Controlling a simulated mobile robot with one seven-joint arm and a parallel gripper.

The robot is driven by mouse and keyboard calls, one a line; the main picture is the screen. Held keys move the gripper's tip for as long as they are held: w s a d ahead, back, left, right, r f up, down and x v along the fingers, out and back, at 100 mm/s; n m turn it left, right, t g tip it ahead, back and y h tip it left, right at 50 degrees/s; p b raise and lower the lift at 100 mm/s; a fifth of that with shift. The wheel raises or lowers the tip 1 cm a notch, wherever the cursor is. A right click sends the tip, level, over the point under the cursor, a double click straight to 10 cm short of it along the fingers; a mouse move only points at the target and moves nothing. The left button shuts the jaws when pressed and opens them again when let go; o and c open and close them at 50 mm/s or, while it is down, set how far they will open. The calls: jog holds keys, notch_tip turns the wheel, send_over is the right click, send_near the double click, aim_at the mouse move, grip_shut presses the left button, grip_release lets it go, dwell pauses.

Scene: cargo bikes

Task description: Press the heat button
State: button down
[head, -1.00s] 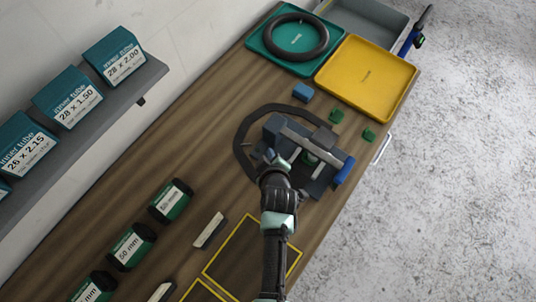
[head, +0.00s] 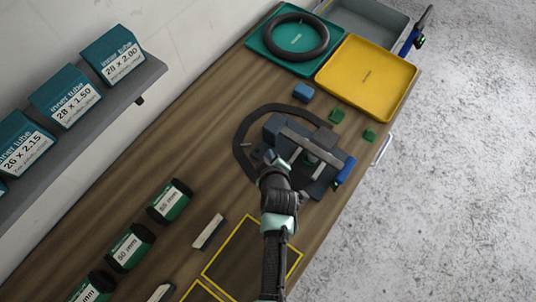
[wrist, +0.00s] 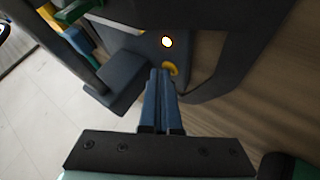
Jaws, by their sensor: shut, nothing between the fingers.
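A dark grey-blue machine (head: 276,126) with a light metal bar across it and a blue handle (head: 345,170) stands on the wooden bench. In the wrist view its dark face (wrist: 135,68) carries a small glowing lamp (wrist: 167,41) and, below that, a round yellow button (wrist: 171,68). My gripper (wrist: 162,72) is shut and empty, its fingertips right at the yellow button and covering part of it. I cannot tell whether they touch. In the head view my gripper (head: 270,157) is at the machine's near left side, and my wrist hides the button.
A yellow tray (head: 385,75) and a teal tray (head: 268,40) with a tyre are farther back.

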jog(key=shift+r+p, duration=0.65)
jog(key=shift+r, duration=0.1)
notch_tip(320, 180, up, 5)
jog(key=p, duration=0.4)
dwell(1.0)
